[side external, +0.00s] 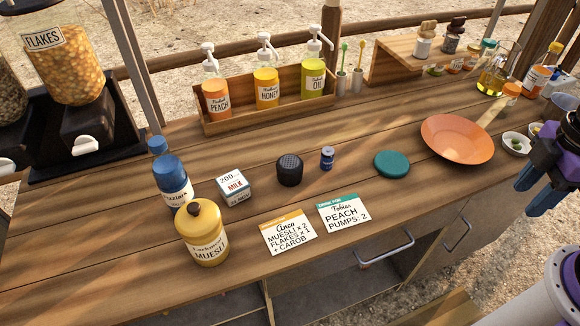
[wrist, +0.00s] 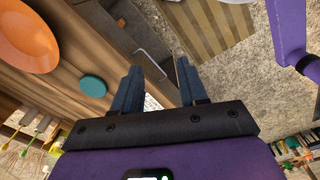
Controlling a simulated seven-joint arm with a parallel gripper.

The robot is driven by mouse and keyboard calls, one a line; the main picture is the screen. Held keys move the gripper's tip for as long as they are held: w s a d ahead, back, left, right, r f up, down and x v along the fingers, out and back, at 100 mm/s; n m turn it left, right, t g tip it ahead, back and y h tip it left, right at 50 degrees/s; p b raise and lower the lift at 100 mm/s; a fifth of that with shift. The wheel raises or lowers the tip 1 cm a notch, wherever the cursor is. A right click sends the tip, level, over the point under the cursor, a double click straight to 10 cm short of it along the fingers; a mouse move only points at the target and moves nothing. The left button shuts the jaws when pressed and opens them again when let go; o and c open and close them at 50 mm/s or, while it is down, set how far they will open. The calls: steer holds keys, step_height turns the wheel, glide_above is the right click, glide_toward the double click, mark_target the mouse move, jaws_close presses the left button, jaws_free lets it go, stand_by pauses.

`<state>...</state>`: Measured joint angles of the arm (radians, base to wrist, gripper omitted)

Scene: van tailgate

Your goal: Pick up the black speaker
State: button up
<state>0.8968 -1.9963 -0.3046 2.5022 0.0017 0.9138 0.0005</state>
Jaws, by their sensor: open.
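The black speaker (side external: 289,169) is a small, dark, rounded cylinder standing upright on the wooden counter, near its middle in the side external view. A milk carton is to its left and a small blue can to its right. My gripper (side external: 540,196) is at the far right of the side external view, beyond the orange plate and far from the speaker. In the wrist view my gripper (wrist: 158,82) shows two blue fingers spread apart with nothing between them. The speaker does not show in the wrist view.
Near the speaker are the milk carton (side external: 234,187), blue can (side external: 327,158), teal disc (side external: 392,164) and two order cards (side external: 289,231). A pump-bottle rack (side external: 270,113) stands behind. A yellow muesli jar (side external: 203,236) is front left. The orange plate (side external: 457,139) lies to the right.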

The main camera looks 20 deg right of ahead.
stand_by(0.4)
steer(key=o, duration=1)
steer(key=shift+o, duration=0.2)
steer(key=n+t+h, duration=0.5)
steer(key=n+t, duration=0.6)
steer(key=n, duration=0.8)
glide_toward(290, 170)
steer(key=x, duration=0.6)
steer(key=shift+w+f, duration=0.1)
steer(key=shift+f, duration=0.3)
steer(key=shift+r+x, duration=0.1)
steer(key=shift+x, duration=1.5)
steer(key=shift+r+x, duration=0.15)
steer(key=shift+x, duration=1.45)
